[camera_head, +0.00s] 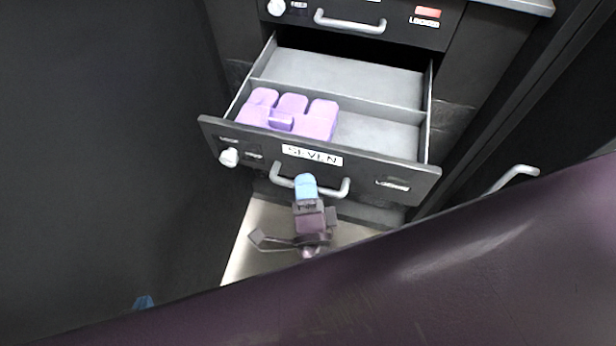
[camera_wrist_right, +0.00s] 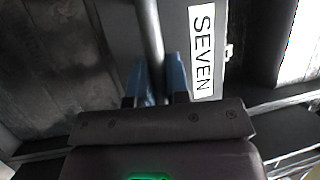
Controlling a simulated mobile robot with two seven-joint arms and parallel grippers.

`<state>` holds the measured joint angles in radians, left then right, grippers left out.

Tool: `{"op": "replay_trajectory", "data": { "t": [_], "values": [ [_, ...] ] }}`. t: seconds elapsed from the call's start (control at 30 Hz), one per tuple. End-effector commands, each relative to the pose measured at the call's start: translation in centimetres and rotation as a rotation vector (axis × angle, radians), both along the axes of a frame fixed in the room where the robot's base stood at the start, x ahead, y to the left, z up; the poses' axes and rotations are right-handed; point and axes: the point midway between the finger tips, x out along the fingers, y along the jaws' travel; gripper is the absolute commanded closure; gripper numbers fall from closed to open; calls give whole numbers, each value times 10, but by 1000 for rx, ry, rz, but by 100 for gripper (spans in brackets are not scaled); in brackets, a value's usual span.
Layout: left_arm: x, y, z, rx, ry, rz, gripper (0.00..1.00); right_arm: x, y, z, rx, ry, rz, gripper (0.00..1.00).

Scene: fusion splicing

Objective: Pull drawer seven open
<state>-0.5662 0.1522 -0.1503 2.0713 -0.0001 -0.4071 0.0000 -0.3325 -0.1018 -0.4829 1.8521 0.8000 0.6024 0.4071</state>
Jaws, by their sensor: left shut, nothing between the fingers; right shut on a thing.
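Drawer seven (camera_head: 409,177) stands pulled out, with its "SEVEN" label (camera_head: 311,155) on the dark front and its inside showing. The label also shows large in the right wrist view (camera_wrist_right: 202,50). My right gripper (camera_head: 305,185) has its blue fingers shut on the drawer's grey bar handle (camera_head: 281,181). In the right wrist view the fingers (camera_wrist_right: 157,82) lie on both sides of the bar. My left gripper (camera_head: 143,302) shows only as a small blue tip at the lower left, shut and empty, away from the drawer.
Lilac molded pieces (camera_head: 291,107) lie in the drawer's front left part, before a divider (camera_head: 350,97). A closed drawer (camera_head: 400,32) with a red "LOCKED" marker is above. A dark panel fills the left. Another handle (camera_head: 514,174) is at right. My purple body covers the bottom.

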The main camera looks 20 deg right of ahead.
Motion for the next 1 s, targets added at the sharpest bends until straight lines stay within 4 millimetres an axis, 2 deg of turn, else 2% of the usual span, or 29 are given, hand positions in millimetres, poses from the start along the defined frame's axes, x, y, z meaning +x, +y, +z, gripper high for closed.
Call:
{"op": "replay_trajectory", "data": {
  "t": [0.27,0.3,0.43,1.0],
  "values": [
    [-1,0,-1,-1,2,1,100,0,0,0,0,0,-1,100],
    [-1,0,-1,0,2,2,100,0,0,0,0,0,-1,78],
    [0,-1,0,-3,0,3,100,0,0,0,0,0,-1,60],
    [6,-3,1,-7,-10,2,100,2,1,-2,0,0,0,60]
  ]
}}
